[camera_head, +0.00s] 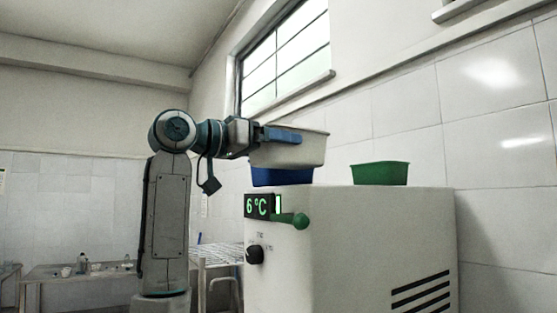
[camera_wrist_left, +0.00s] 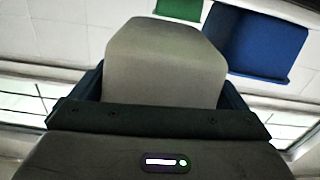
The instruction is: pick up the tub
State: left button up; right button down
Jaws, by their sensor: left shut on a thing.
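A whitish-grey tub (camera_head: 292,151) is held at the top left of the white machine in the head view, above a blue tub (camera_head: 283,177). My left gripper (camera_head: 282,135) is shut on the whitish-grey tub, with a finger along its near side. In the left wrist view the grey tub (camera_wrist_left: 165,65) fills the space between the two fingers. The blue tub (camera_wrist_left: 268,45) shows beyond it at the right. In the head view I cannot tell whether the grey tub touches the blue one. My right gripper is in neither view.
A green tub (camera_head: 380,174) stands on top of the white machine (camera_head: 345,240), to the right of the blue tub. The machine has a 6 °C display (camera_head: 258,206) and a green lever (camera_head: 300,220) on its front. A tiled wall and a window are behind.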

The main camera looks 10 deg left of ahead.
pick_arm(q)
jog(key=s+d+r+b+v, duration=0.1)
jog(key=b+v, duration=0.5)
jog(key=v, duration=0.8)
jog(key=shift+r, duration=0.2)
jog(key=shift+a, duration=0.1)
